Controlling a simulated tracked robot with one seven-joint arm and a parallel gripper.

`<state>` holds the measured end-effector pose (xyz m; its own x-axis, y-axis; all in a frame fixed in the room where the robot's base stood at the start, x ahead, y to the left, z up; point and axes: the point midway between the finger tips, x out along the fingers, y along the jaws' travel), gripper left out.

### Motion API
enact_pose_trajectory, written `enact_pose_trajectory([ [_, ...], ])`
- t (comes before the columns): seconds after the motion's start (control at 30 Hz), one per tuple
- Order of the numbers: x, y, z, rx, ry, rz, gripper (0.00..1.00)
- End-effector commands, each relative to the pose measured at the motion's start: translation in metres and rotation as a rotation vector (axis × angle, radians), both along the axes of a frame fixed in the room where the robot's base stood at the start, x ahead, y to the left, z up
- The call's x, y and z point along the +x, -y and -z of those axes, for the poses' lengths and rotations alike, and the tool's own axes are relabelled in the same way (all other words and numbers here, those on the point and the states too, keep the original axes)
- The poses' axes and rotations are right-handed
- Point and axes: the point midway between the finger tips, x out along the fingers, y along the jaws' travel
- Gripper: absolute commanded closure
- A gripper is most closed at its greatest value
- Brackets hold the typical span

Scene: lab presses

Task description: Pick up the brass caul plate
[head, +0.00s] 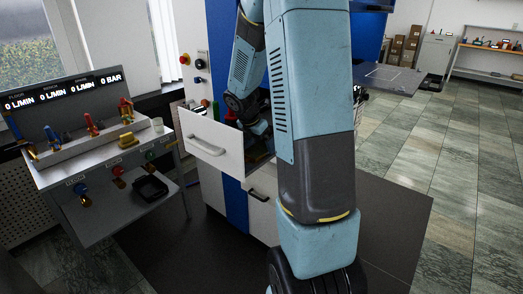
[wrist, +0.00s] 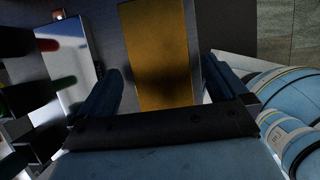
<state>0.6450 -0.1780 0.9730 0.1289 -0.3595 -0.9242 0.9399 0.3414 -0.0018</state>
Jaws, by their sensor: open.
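The brass caul plate (wrist: 158,45) is a flat, gold-brown rectangle in the wrist view. It lies on a dark surface that looks like the inside of a drawer, and its near end is cut off by my gripper body. My gripper (wrist: 162,78) is open, with one blue finger to the left of the plate and one to the right. I see a gap between the left finger and the plate; contact on the right is unclear. In the head view my arm reaches down into the open drawer (head: 208,144), and the plate is hidden there.
In the wrist view a shiny pale panel (wrist: 76,60) with dark, red and green items stands left of the plate. In the head view a console (head: 103,166) with coloured valves stands left of the drawer. Tiled floor (head: 455,165) is free at the right.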

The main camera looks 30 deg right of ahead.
Motion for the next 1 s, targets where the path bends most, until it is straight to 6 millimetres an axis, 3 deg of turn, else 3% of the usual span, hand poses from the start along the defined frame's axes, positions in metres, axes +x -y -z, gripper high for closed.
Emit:
enact_pose_trajectory([
  [0.37, 0.0015, 0.0043, 0.0111, 0.0, 0.001, 0.001, 0.0],
  [1.0, 0.0015, 0.004, 0.0111, 0.001, 0.001, 0.0, 0.6],
])
